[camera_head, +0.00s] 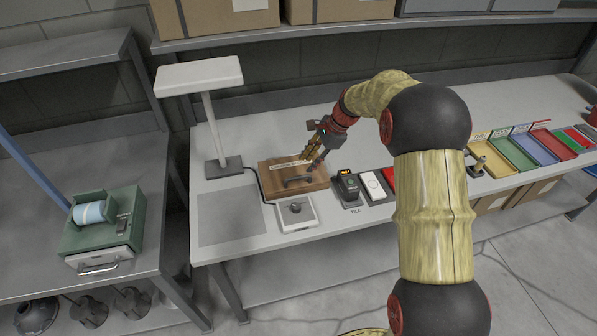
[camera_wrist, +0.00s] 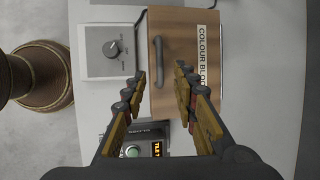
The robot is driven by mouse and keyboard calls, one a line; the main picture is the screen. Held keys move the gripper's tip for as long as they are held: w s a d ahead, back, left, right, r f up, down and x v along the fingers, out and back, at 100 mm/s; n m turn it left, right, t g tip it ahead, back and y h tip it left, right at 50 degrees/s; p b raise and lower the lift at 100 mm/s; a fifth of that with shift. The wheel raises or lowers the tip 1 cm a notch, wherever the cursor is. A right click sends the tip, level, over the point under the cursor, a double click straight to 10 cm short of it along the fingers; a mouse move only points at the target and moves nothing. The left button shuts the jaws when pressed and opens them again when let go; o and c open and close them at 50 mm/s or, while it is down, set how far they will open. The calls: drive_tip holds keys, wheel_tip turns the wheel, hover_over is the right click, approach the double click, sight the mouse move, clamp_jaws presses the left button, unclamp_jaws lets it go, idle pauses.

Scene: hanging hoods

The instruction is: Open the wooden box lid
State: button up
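The wooden box (camera_head: 273,183) sits on the light table left of centre in the head view, with its lid down. A dark bar handle (camera_head: 298,181) is on the lid, and a pale label lies behind it. In the wrist view the box (camera_wrist: 180,25) shows its handle (camera_wrist: 159,60) and a label (camera_wrist: 202,55) reading "COLOUR BLO", partly covered by a finger. My gripper (camera_head: 313,158) is over the box. In the wrist view its two fingers (camera_wrist: 160,74) are apart, with the handle between the tips in the picture. I cannot tell the height gap.
A knob unit (camera_head: 295,214) stands in front of the box. A black device with a display (camera_head: 348,187) stands to its right. A white lamp (camera_head: 200,76) rises behind left. Coloured trays (camera_head: 515,153) line the right. A grey mat (camera_head: 228,216) lies clear at left.

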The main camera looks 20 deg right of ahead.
sight(298, 177)
drive_tip(key=b+x, duration=0.1)
drive_tip(key=x, duration=0.7)
drive_tip(key=shift+b, duration=0.3)
drive_tip(key=c, duration=0.3)
drive_tip(key=c, duration=0.4)
clamp_jaws()
